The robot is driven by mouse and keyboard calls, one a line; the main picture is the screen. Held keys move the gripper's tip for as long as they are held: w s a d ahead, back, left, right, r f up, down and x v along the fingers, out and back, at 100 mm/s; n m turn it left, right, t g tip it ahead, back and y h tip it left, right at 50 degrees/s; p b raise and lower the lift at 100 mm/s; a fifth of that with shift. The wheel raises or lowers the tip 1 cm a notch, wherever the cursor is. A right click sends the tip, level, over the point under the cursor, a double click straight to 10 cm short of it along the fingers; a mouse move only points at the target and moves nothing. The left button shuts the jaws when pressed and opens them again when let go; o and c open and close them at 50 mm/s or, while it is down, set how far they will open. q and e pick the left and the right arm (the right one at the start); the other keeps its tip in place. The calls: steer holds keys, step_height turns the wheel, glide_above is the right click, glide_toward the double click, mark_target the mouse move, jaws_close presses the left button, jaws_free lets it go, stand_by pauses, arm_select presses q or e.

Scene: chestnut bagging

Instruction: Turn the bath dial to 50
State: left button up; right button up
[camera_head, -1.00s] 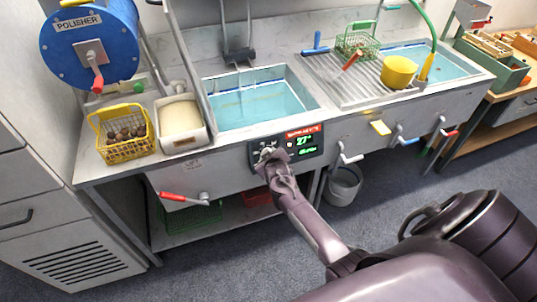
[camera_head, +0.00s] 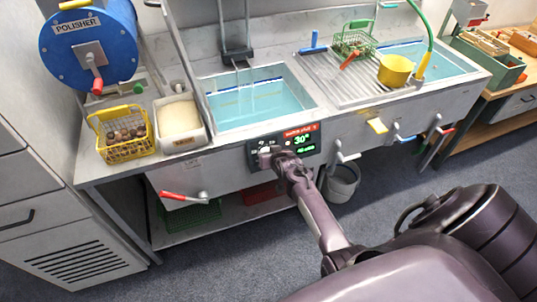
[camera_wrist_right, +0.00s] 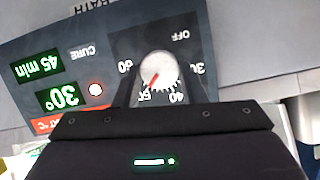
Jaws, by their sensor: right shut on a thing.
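The bath control panel (camera_head: 284,147) is on the front of the sink bench. In the right wrist view the round, pale bath dial (camera_wrist_right: 158,68) appears upside down, with OFF, 30, 40 and 60 readable around it. Its red pointer points at a partly hidden mark between 40 and 60. My right gripper (camera_head: 267,158) is at the dial and shut on it; in the wrist view its dark fingers (camera_wrist_right: 157,88) flank the dial. The green display (camera_wrist_right: 63,97) reads 30°, with a cure time of 45 min (camera_wrist_right: 38,66). My left gripper is not in view.
The water-filled basin (camera_head: 212,122) lies behind the panel. A yellow basket of chestnuts (camera_head: 110,150) and a pale bin (camera_head: 180,145) stand at left. A red-handled lever (camera_head: 178,196) and a white lever (camera_head: 346,157) stick out from the bench front. A grey bucket (camera_head: 343,185) stands below.

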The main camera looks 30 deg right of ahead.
steer(key=shift+f, duration=0.1)
stand_by(0.3)
steer(key=o, duration=1)
steer(key=shift+s, duration=0.1)
steer(key=v, duration=0.7)
steer(key=shift+s+r, duration=0.25)
